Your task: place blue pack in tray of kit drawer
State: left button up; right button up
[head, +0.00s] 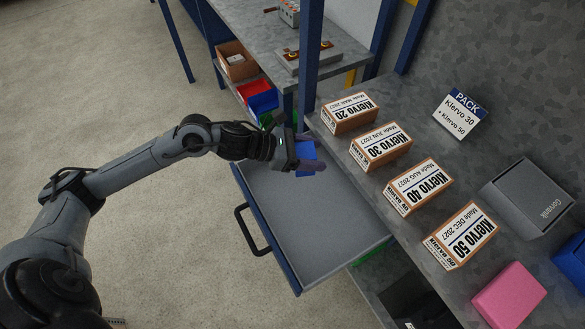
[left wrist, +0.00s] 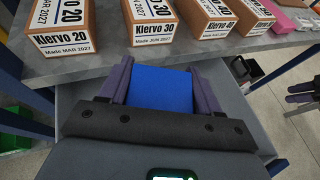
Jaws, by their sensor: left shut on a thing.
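My left gripper (head: 309,163) is shut on a blue pack (head: 306,152). The blue pack (left wrist: 162,90) also shows between the two purple fingers in the left wrist view. It is held above the far part of an open drawer (head: 310,225) under the workbench, near the bench edge. The drawer has a flat grey inside, a blue front and a dark handle (head: 252,230). I see nothing lying in its visible part; the arm hides some of its far end. Purple fingers of my right gripper (left wrist: 304,92) show small at the right edge of the left wrist view.
Klervo cartons 20 (head: 349,112), 30 (head: 380,146), 40 (head: 417,186) and 50 (head: 461,235) stand along the bench edge. A PACK card (head: 461,114), a grey box (head: 527,198) and a pink block (head: 508,297) are farther right. A blue post (head: 310,60) rises behind the drawer.

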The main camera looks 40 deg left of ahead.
pick_arm(q)
jog(key=s+a+f+b, duration=0.1)
jog(key=s+a+f, duration=0.1)
jog(key=a+f, duration=0.3)
notch_tip(320, 180, down, 2)
jog(key=shift+a+f, duration=0.15)
jog(key=shift+f, duration=0.1)
jog(key=shift+s, duration=0.1)
jog(key=shift+f+b, duration=0.55)
jog(key=shift+b, duration=0.3)
jog(key=o, duration=1.2)
